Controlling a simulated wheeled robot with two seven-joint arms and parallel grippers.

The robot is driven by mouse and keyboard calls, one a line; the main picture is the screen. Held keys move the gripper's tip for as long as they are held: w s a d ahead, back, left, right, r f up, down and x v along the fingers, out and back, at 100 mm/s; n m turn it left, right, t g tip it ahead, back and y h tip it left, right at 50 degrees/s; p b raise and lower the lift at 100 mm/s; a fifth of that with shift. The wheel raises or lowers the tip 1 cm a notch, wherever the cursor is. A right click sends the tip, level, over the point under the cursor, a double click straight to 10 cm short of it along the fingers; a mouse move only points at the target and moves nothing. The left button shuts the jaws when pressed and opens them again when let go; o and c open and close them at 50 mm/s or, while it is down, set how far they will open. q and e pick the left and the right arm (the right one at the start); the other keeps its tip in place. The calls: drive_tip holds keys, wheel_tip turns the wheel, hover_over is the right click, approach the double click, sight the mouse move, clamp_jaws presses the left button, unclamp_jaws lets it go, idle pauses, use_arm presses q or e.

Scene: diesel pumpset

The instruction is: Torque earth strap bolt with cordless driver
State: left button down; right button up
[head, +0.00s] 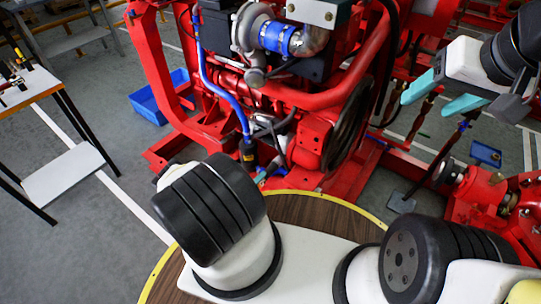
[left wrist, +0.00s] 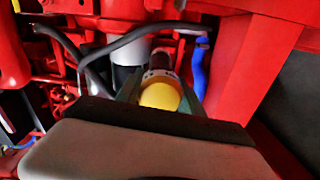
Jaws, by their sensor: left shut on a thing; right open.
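My left gripper (left wrist: 160,88) is shut on a tool with a round yellow end (left wrist: 159,97) and a dark collar with pale markings, which I take to be the cordless driver. Most of the tool is hidden behind its yellow end. In the head view the left gripper (head: 262,177) is low in front of the red engine (head: 310,95), mostly covered by my own wrist. A dark piece with a yellow mark (head: 248,155) shows just beyond it. I cannot make out the earth strap or its bolt. My right gripper (head: 440,95) is open and empty, at the upper right.
A blue hose (head: 222,95) runs down the engine's left side near the left gripper. Red frame members surround the engine. A blue bin (head: 160,98) stands on the floor at left, and a small table (head: 28,88) with tools is further left. A round wooden top (head: 315,212) lies below my left arm.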

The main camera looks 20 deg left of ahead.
use_arm(q)
drive_tip(key=shift+w+d+r, duration=0.1)
drive_tip(key=shift+w, duration=0.3)
idle(1.8)
drive_tip(key=shift+v, duration=2.6)
